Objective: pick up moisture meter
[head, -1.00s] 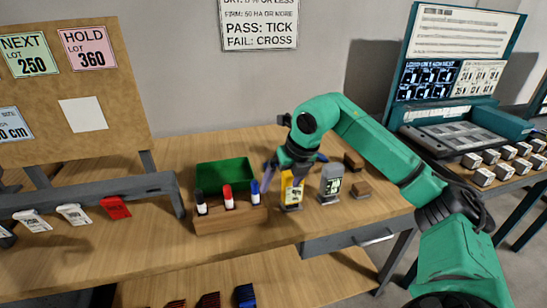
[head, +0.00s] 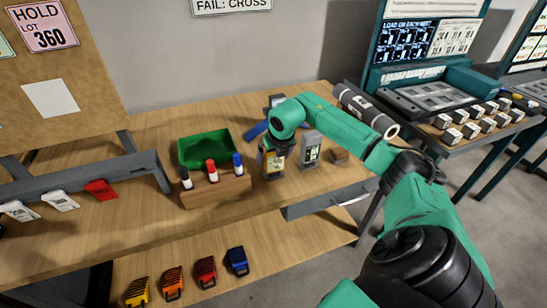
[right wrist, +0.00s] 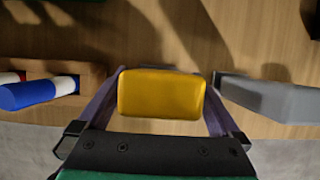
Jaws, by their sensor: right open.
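A yellow handheld meter with a display (head: 274,164) stands upright on the wooden bench, just right of the marker block. A grey handheld device with a display (head: 311,148) stands to its right; I take the yellow one as the moisture meter, though no label is legible. My right gripper (head: 272,152) is over the yellow meter from above. In the right wrist view, the meter's yellow top (right wrist: 161,94) lies between the two open fingers (right wrist: 162,108), with narrow gaps at the sides. The grey device (right wrist: 272,98) is just outside the right finger. My left gripper is not in view.
A wooden block with black, red and blue markers (head: 207,192) is close on the left, before a green bin (head: 182,152). A dark roll (head: 365,108) lies at the bench's right end.

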